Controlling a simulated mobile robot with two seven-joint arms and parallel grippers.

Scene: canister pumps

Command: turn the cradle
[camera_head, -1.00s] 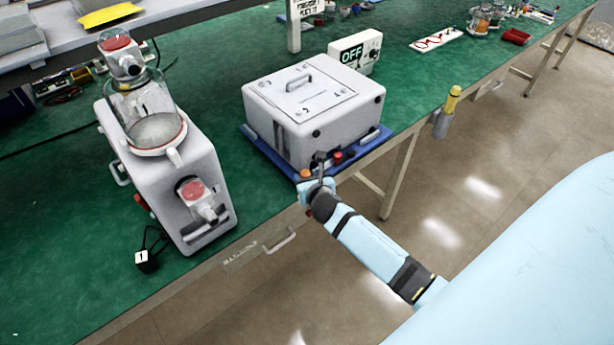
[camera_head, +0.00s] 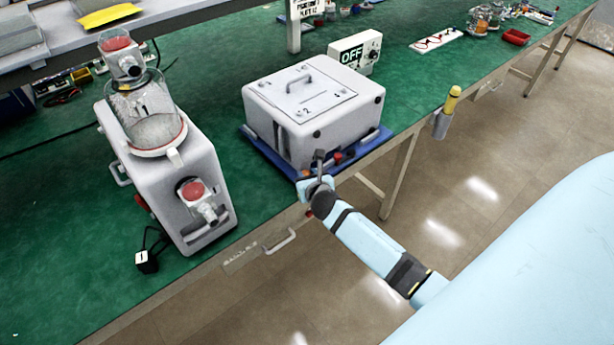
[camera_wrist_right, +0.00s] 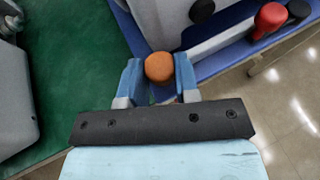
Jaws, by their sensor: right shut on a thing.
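The cradle is a blue tray-like base (camera_head: 257,148) under a white box-shaped unit (camera_head: 308,140) near the bench's front edge. Its front side carries red and dark knobs and a light bar; in the right wrist view the blue base (camera_wrist_right: 210,68) runs off to the upper right. An orange knob (camera_head: 305,173) is at its near corner. My right gripper (camera_head: 314,184) is at that corner. In the right wrist view its blue fingers (camera_wrist_right: 158,82) stand on both sides of the orange knob (camera_wrist_right: 159,66), shut on it. My left gripper is not in view.
A white canister pump (camera_head: 170,185) with a clear jar stands on the left. A yellow-topped holder (camera_head: 446,113) hangs at the bench edge. Green bench top (camera_head: 70,240) is clear at the lower left.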

